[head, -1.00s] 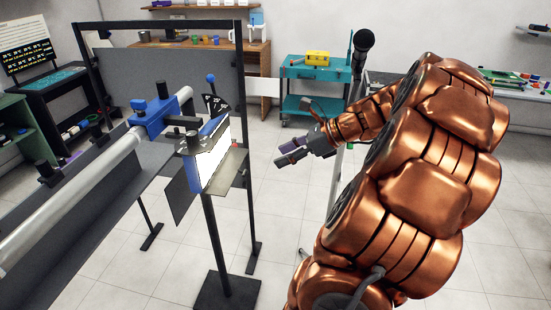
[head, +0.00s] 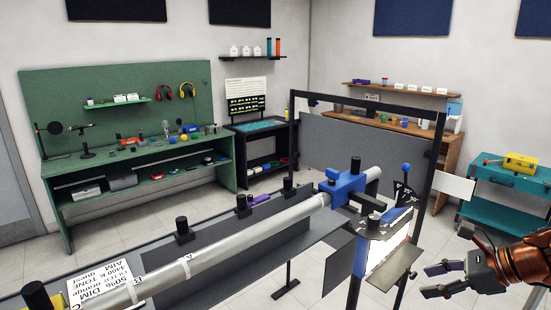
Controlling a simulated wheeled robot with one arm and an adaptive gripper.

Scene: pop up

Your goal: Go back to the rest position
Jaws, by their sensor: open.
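My gripper (head: 433,280) is at the lower right of the head view, at the end of my copper-coloured arm. Its two fingers point left and stand apart, with nothing between them. It is in free air to the right of the bright white panel (head: 382,252) on the stand. A gap shows between the fingers and the panel's grey side flap (head: 402,262). Most of my arm is outside the picture.
A long grey rail (head: 235,240) with a blue clamp (head: 343,183) runs from lower left to the panel. A black frame (head: 437,165) stands behind it. A teal cart (head: 510,195) with a yellow box (head: 520,162) is behind my gripper. Green workbench (head: 140,165) at left.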

